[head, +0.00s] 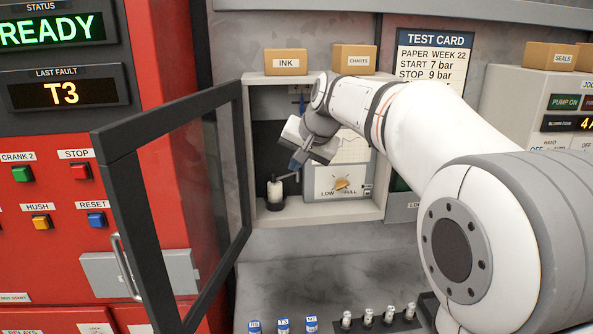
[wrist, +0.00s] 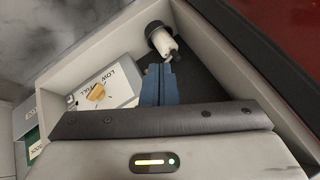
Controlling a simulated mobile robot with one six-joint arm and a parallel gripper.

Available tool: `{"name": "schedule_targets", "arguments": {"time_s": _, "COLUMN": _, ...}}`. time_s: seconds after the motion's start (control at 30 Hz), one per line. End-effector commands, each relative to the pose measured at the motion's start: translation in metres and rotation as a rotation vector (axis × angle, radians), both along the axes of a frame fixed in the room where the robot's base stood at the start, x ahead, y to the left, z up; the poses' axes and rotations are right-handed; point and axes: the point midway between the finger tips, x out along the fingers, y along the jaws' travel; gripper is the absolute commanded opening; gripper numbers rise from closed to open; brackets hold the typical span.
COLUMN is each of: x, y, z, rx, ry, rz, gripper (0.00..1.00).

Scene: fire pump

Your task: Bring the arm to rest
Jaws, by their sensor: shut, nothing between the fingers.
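My arm reaches from the right into an open wall cabinet (head: 250,160). My gripper (head: 295,166) is at its end, pointing down and left, with blue fingers. In the wrist view, the fingers (wrist: 158,70) are together with nothing between them. Their tips are close to a small white cylinder (wrist: 163,42) on a dark round base. The cylinder (head: 275,190) stands at the lower left inside the cabinet; I cannot tell whether the fingers touch it. A panel with an orange knob (head: 341,184) marked LOW and FULL is right of the gripper. My arm hides part of the cabinet.
The cabinet's framed glass door (head: 180,210) stands open toward the left front. A red panel (head: 60,190) with buttons is at left. INK (head: 286,62) and CHARTS (head: 354,59) boxes sit on top. Blue-labelled vials (head: 283,325) and several white ones stand below on the bench.

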Motion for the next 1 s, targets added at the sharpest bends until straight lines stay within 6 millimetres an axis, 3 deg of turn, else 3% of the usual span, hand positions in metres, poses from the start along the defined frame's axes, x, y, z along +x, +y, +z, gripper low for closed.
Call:
{"name": "schedule_targets", "arguments": {"time_s": 0.33, "x": -0.002, "y": 0.0, "z": 0.001, "rx": -0.002, "ry": 0.001, "rz": 0.002, "gripper": 0.0}}
{"name": "schedule_targets", "arguments": {"time_s": 0.47, "x": -0.022, "y": -0.01, "z": -0.007, "rx": -0.032, "ry": 0.013, "rz": 0.01, "gripper": 0.0}}
{"name": "schedule_targets", "arguments": {"time_s": 0.57, "x": -0.06, "y": -0.028, "z": -0.025, "rx": -0.09, "ry": 0.04, "rz": 0.027, "gripper": 0.0}}
{"name": "schedule_targets", "arguments": {"time_s": 0.9, "x": -0.239, "y": -0.093, "z": -0.131, "rx": -0.333, "ry": 0.184, "rz": 0.15, "gripper": 0.0}}
{"name": "schedule_targets", "arguments": {"time_s": 1.0, "x": -0.276, "y": -0.103, "z": -0.157, "rx": -0.378, "ry": 0.218, "rz": 0.183, "gripper": 0.0}}
